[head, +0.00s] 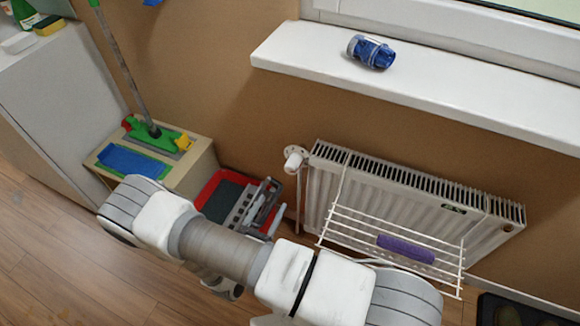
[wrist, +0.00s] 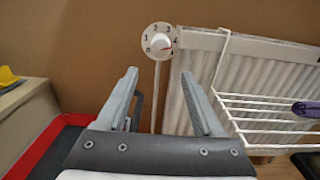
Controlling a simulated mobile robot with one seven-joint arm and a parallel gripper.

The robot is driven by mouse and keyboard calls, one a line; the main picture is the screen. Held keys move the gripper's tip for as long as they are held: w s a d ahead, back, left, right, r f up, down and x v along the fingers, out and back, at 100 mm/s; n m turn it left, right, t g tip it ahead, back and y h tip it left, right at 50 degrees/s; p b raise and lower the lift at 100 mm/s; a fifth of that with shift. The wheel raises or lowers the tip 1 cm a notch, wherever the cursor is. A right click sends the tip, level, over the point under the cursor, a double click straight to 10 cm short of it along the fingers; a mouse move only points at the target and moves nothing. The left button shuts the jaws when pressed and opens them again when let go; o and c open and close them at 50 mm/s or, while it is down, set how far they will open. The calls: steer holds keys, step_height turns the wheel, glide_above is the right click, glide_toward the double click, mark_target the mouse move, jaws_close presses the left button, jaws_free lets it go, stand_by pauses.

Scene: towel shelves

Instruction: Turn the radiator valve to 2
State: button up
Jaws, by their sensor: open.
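The radiator valve (head: 294,158) is a white knob at the upper left end of the radiator. In the wrist view the valve (wrist: 158,41) faces me, with a ring of dark numbers around it. A red mark sits on its right to lower-right side, near the 4; the exact setting is too small to tell. My gripper (wrist: 159,74) is open and empty, its two grey fingers apart below the valve in the wrist view and not touching it. In the head view my gripper (head: 258,203) is lower left of the valve, over a red crate.
The white radiator (head: 400,185) carries a wire rack (head: 345,232) with a purple rolled towel (head: 405,249). The red crate (head: 207,187) stands on the floor to its left. A white windowsill (head: 300,58) with a blue item (head: 371,52) juts out above.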

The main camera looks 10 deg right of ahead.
mark_target(290, 172)
steer(key=b+x, duration=0.2)
steer(key=x, duration=1.4)
steer(key=shift+d+b, duration=0.1)
steer(key=shift+b, duration=0.2)
steer(key=c, duration=1.1)
